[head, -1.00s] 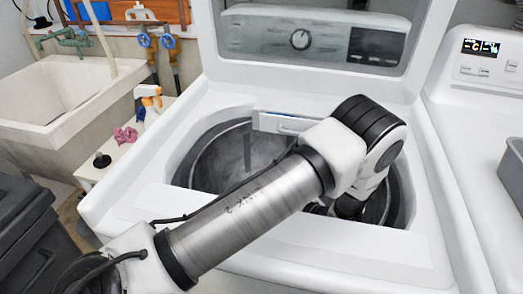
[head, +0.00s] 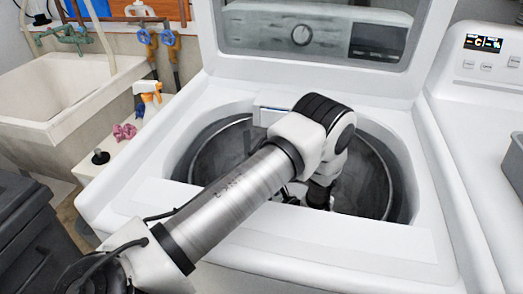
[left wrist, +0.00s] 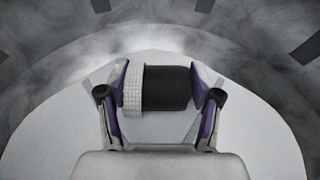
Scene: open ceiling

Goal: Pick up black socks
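The black socks (left wrist: 168,88) show in the left wrist view as a dark bundle with a white, grid-textured band at its left side. My left gripper (left wrist: 160,86) has a fingertip against each side of the bundle, with no clear gap, so it appears shut on it. In the head view my left arm reaches into the open washing machine (head: 330,244). Its wrist is inside the drum (head: 215,163), and the socks and most of the gripper are hidden there. My right gripper is in neither view.
The drum's rim surrounds my wrist, and the raised lid (head: 310,35) stands behind. A second machine (head: 480,130) is at the right with a grey bin (head: 516,158) on it. A sink (head: 60,100) and a dark bin (head: 35,240) are at the left.

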